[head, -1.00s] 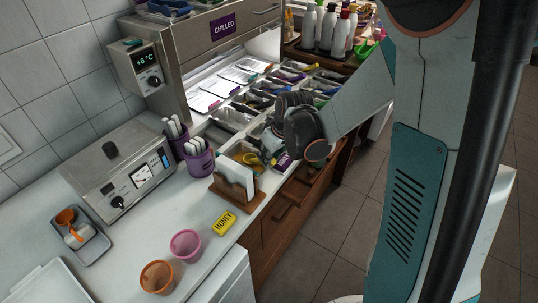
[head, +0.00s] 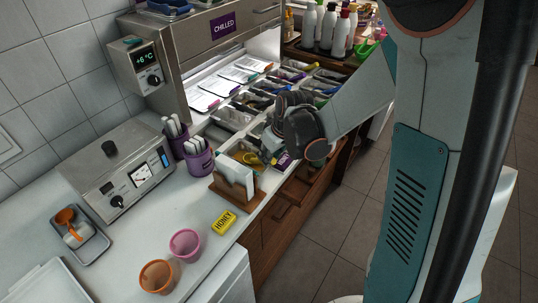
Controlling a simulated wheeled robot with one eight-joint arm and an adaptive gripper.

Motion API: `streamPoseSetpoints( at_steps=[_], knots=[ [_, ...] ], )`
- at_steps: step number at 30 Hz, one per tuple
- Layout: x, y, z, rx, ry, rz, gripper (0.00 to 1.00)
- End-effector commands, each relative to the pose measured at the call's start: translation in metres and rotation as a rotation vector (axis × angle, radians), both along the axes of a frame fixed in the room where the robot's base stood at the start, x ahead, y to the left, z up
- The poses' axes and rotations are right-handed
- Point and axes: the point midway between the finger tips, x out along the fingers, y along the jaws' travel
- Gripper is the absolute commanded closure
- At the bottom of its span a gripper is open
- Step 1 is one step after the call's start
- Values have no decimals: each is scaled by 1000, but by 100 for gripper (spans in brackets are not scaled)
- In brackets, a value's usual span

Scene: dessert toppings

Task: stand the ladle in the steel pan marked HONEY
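The steel pans (head: 234,117) sit in rows in the counter below the chilled cabinet, with several utensils in them. No HONEY mark is readable on any pan. A yellow piece reading HONEY (head: 223,222) lies on the white counter in front, apart from the pans. I cannot make out which utensil is the ladle. A yellow item (head: 252,158) lies in or over the nearest pans, close to my gripper. My gripper (head: 268,154) points down over the near pans beside a purple label (head: 284,161). Its fingertips are small and partly hidden, so its opening and any hold are unclear.
A wooden holder with white cards (head: 236,182) and purple cups of white sticks (head: 199,158) stand left of my gripper. A pink cup (head: 185,245) and an orange cup (head: 157,277) stand nearer. Bottles (head: 325,30) stand at the back.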

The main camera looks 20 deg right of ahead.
Motion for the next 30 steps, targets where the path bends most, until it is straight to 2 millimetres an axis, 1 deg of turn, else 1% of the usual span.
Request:
streamPoseSetpoints(
  at_steps=[16,30],
  knots=[
    [0,0,-9,0,0,0,100],
    [0,0,-9,0,0,0,100]
  ],
)
